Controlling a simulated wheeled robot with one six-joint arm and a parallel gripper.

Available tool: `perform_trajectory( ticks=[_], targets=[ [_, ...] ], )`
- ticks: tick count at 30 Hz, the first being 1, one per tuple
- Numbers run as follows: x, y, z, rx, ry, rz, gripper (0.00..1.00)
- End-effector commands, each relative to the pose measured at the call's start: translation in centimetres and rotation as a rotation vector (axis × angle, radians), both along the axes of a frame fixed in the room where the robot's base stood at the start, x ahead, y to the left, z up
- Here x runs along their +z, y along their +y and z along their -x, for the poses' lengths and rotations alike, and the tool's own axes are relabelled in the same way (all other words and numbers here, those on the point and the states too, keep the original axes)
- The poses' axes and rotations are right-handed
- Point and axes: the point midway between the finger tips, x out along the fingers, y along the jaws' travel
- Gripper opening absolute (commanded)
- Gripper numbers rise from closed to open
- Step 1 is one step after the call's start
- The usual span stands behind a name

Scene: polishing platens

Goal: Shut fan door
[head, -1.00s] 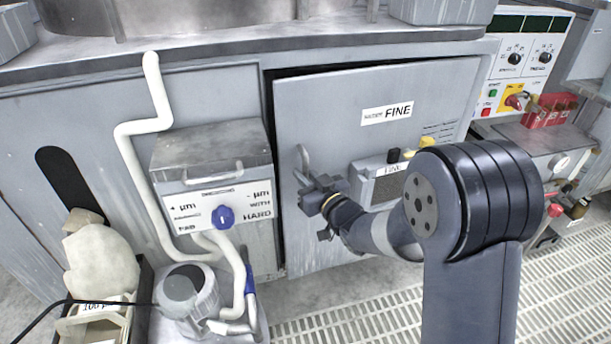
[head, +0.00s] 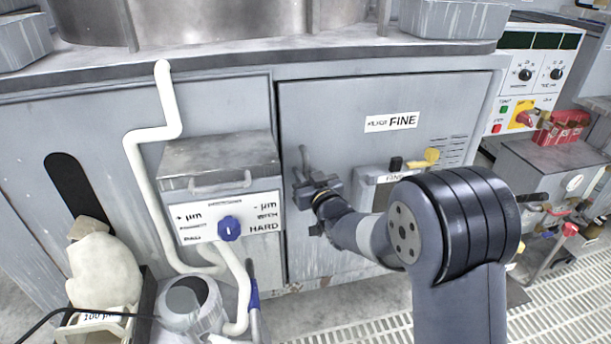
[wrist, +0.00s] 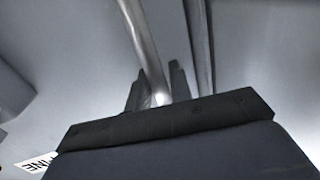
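The grey cabinet door (head: 345,100) marked FINE has vent slots at its upper right. It stands nearly flush with the cabinet front, with a thin dark line along its top and left edges. Its upright bar handle (head: 306,160) is near the left edge. My gripper (head: 306,187) is at the lower part of this handle. In the wrist view the handle (wrist: 143,40) runs down between the two fingers of my gripper (wrist: 157,88), which appear closed around it. The finger contact is partly hidden.
A grey control box (head: 220,165) with a blue knob (head: 229,228) juts out left of the door. A white pipe (head: 140,165) runs beside it. A small box (head: 375,185) is on the door, close to my arm. Slatted flooring (head: 570,300) lies at the lower right.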

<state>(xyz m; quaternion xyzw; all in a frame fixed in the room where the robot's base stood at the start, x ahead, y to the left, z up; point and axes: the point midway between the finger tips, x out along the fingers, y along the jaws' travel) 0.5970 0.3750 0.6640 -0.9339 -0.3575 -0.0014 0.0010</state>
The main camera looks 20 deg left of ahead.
Motion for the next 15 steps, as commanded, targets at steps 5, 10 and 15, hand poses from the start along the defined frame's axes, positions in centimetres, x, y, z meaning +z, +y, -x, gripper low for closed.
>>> perform_trajectory(
  ticks=[5, 10, 15],
  targets=[
    [-0.1, -0.2, -0.1, -0.004, 0.002, -0.001, 0.32],
    [-0.1, -0.3, -0.1, -0.005, 0.003, 0.000, 0.32],
    [0.0, -1.1, 1.0, -0.003, 0.003, 0.001, 0.32]
  ],
)
